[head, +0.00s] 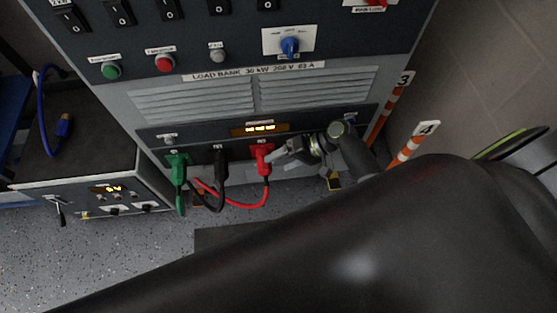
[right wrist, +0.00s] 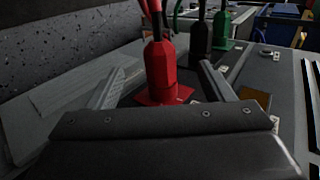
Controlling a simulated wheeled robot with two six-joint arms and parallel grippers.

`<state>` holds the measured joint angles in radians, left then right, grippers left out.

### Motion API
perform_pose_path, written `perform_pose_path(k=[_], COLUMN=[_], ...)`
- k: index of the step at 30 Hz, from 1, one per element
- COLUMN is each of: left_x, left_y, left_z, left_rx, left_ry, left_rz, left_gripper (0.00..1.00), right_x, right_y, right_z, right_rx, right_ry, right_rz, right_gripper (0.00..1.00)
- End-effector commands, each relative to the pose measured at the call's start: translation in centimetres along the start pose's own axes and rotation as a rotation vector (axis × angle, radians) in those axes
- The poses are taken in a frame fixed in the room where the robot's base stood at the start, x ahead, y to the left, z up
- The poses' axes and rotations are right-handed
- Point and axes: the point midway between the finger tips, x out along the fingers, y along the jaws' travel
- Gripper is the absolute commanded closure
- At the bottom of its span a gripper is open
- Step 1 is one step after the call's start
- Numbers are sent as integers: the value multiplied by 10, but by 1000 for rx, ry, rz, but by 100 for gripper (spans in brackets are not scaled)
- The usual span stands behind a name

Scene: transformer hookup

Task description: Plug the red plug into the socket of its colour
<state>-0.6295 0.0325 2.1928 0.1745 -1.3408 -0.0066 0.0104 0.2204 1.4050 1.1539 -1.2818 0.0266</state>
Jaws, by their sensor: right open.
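The red plug (head: 263,158) sits at the red socket on the lower panel of the load bank, its red cable hanging down and curving left. In the right wrist view the red plug (right wrist: 160,72) stands upright against a red square socket plate (right wrist: 164,96), with no gap that I can see. My right gripper (head: 279,154) is at the plug; its open fingers (right wrist: 158,88) are on either side of it, apart from it. The plug's contacts are hidden. My left gripper is not in view.
A black plug (head: 220,163) and a green plug (head: 178,168) sit in the same panel to the left. A blue plug (head: 64,125) lies on the dark-topped unit at left. Orange-white posts (head: 408,149) stand at right.

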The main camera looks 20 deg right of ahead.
Motion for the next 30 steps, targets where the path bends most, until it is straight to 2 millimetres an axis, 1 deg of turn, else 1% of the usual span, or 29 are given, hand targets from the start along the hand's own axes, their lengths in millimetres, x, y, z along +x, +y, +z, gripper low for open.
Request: perform_pose_path(k=[1,12,30], left_x=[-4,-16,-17], left_y=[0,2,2], left_z=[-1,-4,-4], left_rx=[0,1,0], left_ry=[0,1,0], left_rz=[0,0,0], left_gripper=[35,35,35], right_x=[-5,-25,-29], right_y=[-1,-1,0], right_z=[0,0,0], right_rx=[0,1,1], right_ry=[0,0,0], right_rz=[2,1,0], right_gripper=[26,26,26])
